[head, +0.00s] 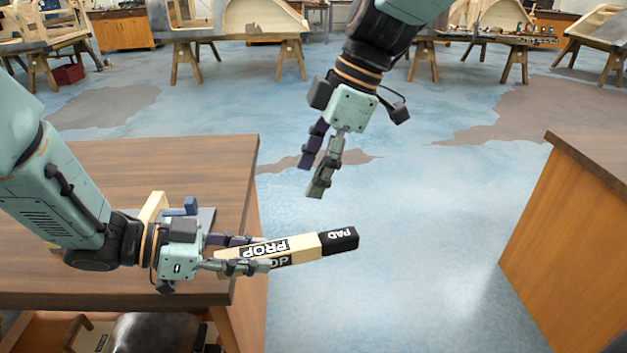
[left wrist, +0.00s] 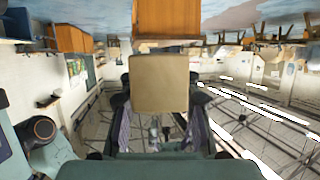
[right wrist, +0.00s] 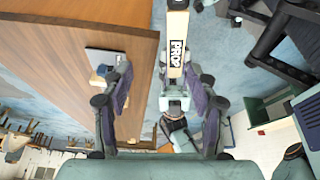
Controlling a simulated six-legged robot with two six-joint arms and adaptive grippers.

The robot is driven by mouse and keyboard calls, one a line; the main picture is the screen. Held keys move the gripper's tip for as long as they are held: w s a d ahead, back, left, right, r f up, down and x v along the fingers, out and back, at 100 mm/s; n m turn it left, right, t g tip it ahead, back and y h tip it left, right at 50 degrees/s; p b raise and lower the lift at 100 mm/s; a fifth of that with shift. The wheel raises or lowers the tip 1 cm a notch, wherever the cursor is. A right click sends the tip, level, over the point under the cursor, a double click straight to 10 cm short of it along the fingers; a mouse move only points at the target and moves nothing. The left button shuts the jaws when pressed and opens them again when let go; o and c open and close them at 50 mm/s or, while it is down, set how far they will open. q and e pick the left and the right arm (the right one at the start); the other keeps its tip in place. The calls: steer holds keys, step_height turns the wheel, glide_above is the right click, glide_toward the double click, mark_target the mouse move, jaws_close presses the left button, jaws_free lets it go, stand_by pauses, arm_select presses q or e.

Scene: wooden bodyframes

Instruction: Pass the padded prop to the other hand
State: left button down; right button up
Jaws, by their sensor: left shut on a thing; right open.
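The padded prop (head: 300,246) is a pale wooden bar with "PROP" labels and a black end marked "PAD". My left gripper (head: 252,254) is shut on the bar's left part and holds it roughly level past the table's right edge, pad end pointing right. In the left wrist view the prop's square plain end (left wrist: 160,82) faces the camera between the fingers. My right gripper (head: 318,176) is open and empty, pointing down above the prop and apart from it. In the right wrist view the prop (right wrist: 177,50) shows ahead, beyond the open fingers (right wrist: 160,95).
The wooden table (head: 190,160) is at left, with a blue-handled tool (head: 182,208) on it behind my left gripper. Another wooden bench (head: 575,235) stands at right. Open blue floor lies between them. Wooden frames on trestles (head: 262,20) stand far back.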

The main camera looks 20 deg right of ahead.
mark_target(286, 244)
arm_select(q)
steer(key=shift+w+d, duration=0.1)
arm_select(e)
steer(key=shift+n+g, duration=0.3)
steer(key=shift+n, duration=0.1)
steer(key=x, duration=0.4)
steer(key=s+x, duration=0.1)
steer(key=x, duration=0.4)
steer(key=s+x, duration=0.1)
steer(key=x, duration=0.3)
steer(key=shift+a+f, duration=0.15)
steer(key=shift+a, duration=0.05)
jaws_close()
arm_select(q)
steer(key=c, duration=0.9)
jaws_free()
